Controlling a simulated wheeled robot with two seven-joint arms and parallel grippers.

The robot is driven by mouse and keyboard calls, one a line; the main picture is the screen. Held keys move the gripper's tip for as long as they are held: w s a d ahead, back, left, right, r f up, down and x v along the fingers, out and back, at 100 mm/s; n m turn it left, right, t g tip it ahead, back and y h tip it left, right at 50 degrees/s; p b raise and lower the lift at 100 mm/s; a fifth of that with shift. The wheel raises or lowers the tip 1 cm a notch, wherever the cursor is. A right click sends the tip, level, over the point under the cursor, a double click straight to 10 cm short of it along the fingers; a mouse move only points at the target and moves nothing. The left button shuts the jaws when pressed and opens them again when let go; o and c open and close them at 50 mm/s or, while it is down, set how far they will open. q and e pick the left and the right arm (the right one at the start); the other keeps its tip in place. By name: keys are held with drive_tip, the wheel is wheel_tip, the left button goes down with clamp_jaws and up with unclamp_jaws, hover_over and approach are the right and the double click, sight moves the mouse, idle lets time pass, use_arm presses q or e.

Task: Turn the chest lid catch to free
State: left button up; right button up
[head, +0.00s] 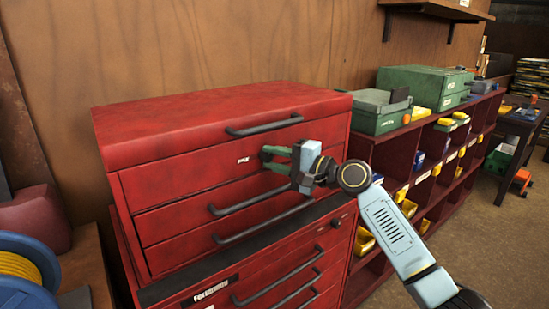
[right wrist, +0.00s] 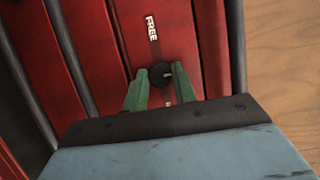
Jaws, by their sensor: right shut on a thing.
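A red tool chest (head: 190,185) stands against the wall with its lid (head: 190,120) down. The lid catch is a small dark round knob (right wrist: 160,74) on the chest's red front, seen in the right wrist view. A white FREE label (right wrist: 151,28) sits beside it, and a second small marking on the other side is partly hidden. My right gripper (right wrist: 160,80) has its green fingers on both sides of the knob, shut on it. In the head view the right gripper (head: 268,158) is at the upper front of the chest and hides the catch. My left gripper is out of view.
A lid handle (head: 263,126) is just above the right gripper, and drawer handles (head: 265,195) are below. Red shelving with bins (head: 400,165) and green cases (head: 425,85) stands to the right. A blue reel (head: 25,270) is at the lower left.

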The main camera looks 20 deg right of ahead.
idle(0.5)
drive_tip(key=o, duration=1)
drive_tip(key=v, duration=1.3)
drive_tip(key=shift+d+b, duration=0.2)
drive_tip(key=shift+b, duration=0.2)
